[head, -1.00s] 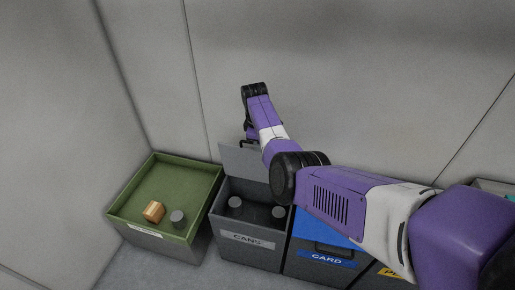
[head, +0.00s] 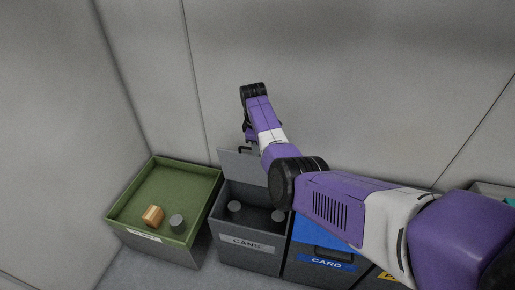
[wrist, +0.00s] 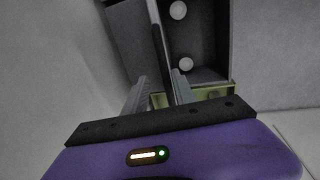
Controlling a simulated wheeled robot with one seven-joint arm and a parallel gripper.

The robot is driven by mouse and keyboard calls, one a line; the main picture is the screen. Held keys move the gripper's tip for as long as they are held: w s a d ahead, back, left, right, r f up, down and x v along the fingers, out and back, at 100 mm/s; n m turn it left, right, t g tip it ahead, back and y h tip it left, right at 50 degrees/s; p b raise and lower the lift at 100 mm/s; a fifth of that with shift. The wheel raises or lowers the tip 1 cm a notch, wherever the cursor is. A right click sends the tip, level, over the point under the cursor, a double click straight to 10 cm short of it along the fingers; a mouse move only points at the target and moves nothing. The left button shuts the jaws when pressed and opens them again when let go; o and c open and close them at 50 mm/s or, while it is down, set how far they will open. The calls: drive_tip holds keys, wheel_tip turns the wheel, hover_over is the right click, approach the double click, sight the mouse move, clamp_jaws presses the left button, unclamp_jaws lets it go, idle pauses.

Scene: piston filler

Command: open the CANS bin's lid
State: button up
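The CANS bin (head: 250,243) is a dark grey box with its name on the front, between a green bin and the CARD bin. Its grey lid (head: 238,164) stands raised at the back, so the inside is uncovered. The lid's dark handle is near the lid's top edge, partly behind my arm. My gripper (wrist: 157,92) is beside the raised lid. Its two grey fingers look apart in the wrist view, with a dark strip between them; a grip on it cannot be made out.
The open green bin (head: 205,187) on the left holds a wooden block (head: 153,215) and a grey can (head: 177,223). The blue-lidded CARD bin (head: 325,263) is shut on the right, partly under my arm. A wall stands close behind the bins.

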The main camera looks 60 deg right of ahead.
drive_tip(key=r, duration=0.4)
drive_tip(key=a+r, duration=0.1)
drive_tip(key=r, duration=0.1)
drive_tip(key=shift+s+r, duration=0.1)
drive_tip(key=shift+s, duration=0.1)
idle(0.4)
